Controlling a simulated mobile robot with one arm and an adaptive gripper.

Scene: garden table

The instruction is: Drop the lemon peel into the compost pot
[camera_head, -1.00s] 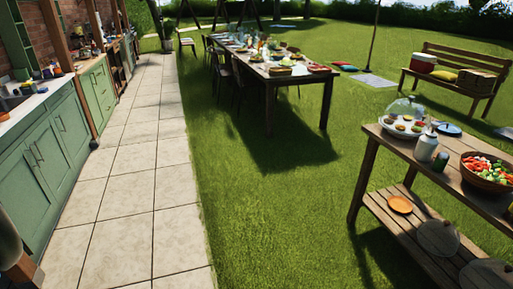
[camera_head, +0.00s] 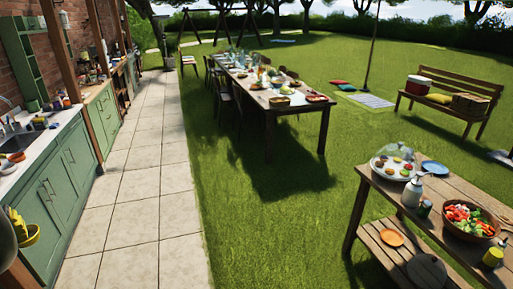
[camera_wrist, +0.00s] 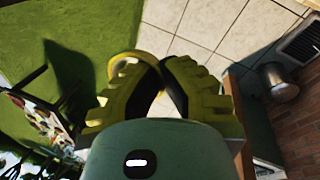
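My gripper (camera_wrist: 150,90) has yellow and black fingers that nearly meet in the wrist view. A bright yellow curved strip, apparently the lemon peel (camera_wrist: 138,56), loops at the fingertips, held between them. I cannot make out a compost pot in either view.
A counter (camera_head: 42,142) with a sink (camera_head: 15,143) runs along the left brick wall. A paved path (camera_head: 140,200) lies clear beside it. A long set table (camera_head: 283,110) stands on the lawn, and a serving table (camera_head: 375,177) stands at right.

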